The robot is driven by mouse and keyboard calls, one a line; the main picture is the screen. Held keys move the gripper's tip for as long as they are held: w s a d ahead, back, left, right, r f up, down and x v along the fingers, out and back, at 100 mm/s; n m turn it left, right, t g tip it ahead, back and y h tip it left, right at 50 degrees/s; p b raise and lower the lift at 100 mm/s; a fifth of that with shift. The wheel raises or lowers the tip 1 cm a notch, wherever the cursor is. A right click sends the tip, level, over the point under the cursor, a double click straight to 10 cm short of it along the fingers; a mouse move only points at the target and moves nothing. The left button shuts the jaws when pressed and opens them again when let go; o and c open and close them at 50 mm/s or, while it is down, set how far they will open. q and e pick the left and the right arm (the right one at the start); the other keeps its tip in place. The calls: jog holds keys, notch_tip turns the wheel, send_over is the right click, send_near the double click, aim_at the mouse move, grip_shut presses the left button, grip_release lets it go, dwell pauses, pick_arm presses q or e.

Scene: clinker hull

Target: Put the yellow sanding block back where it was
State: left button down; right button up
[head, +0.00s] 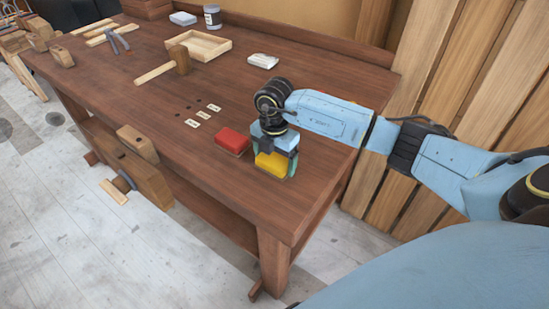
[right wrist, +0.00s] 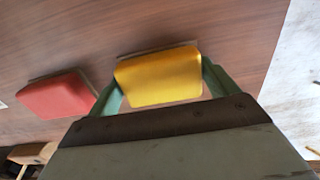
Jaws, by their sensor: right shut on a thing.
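The yellow sanding block (head: 272,165) is at the near right part of the wooden workbench (head: 225,120). My right gripper (head: 274,160) is over it from above, with its fingers shut on the block's two sides. In the right wrist view the yellow block (right wrist: 158,77) sits between the two green fingers (right wrist: 162,88). I cannot tell whether the block touches the bench top. A red block (head: 233,140) lies on the bench just left of the yellow one; it also shows in the right wrist view (right wrist: 57,95). My left gripper is not in view.
Small pale tiles (head: 203,115) lie left of the blocks. Farther back are a mallet (head: 179,62), a shallow wooden tray (head: 200,46), a whitish block (head: 262,61) and a jar (head: 212,17). The bench's right edge is close to the gripper. A vise (head: 140,160) is on the front.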

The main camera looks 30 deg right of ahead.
aim_at(274, 158)
jog(key=shift+f, duration=0.15)
jog(key=o, duration=0.8)
notch_tip(274, 158, up, 12)
jog(key=shift+r, duration=0.25)
jog(key=shift+a+f, duration=0.1)
